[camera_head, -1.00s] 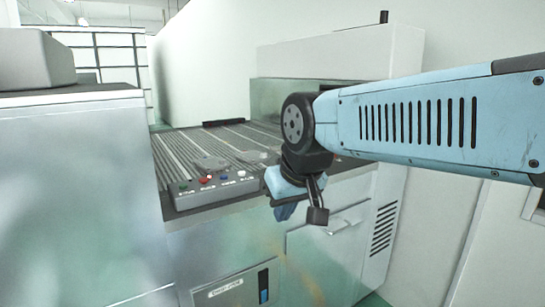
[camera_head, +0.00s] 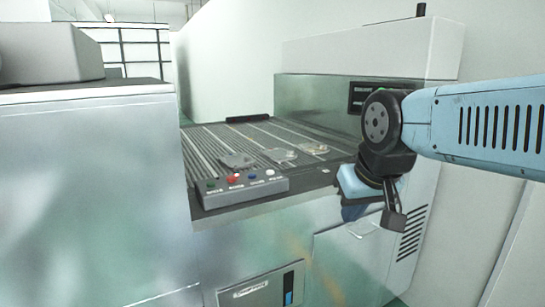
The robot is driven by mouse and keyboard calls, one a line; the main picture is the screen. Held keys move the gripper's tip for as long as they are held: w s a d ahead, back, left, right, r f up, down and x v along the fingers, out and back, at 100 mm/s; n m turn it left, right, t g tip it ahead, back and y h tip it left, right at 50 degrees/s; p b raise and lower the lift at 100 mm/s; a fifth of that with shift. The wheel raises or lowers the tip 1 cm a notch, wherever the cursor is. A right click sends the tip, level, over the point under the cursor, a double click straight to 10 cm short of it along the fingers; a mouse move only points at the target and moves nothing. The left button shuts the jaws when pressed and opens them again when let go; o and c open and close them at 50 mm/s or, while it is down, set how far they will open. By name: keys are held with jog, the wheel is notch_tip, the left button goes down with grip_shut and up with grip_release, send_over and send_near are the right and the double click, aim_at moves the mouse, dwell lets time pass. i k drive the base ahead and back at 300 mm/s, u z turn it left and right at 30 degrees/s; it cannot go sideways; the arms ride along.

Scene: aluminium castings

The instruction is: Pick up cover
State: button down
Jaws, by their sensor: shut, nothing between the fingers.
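Three small grey metal castings lie apart on a dark grooved bench top (camera_head: 215,143): a left one (camera_head: 237,160), a middle one (camera_head: 280,154) and a right one (camera_head: 313,148). They are too small to tell which is the cover.
A control strip (camera_head: 240,190) with coloured buttons runs along the bench's front left edge. A large metal cabinet (camera_head: 85,200) stands close at the left. A tall panel (camera_head: 305,105) rises behind the bench. The grooved surface left of the castings is clear.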

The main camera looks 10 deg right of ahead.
aim_at(276, 154)
jog(key=k, duration=0.5)
jog(key=z, duration=0.25)
jog(key=i, duration=1.35)
jog(key=u, duration=0.2)
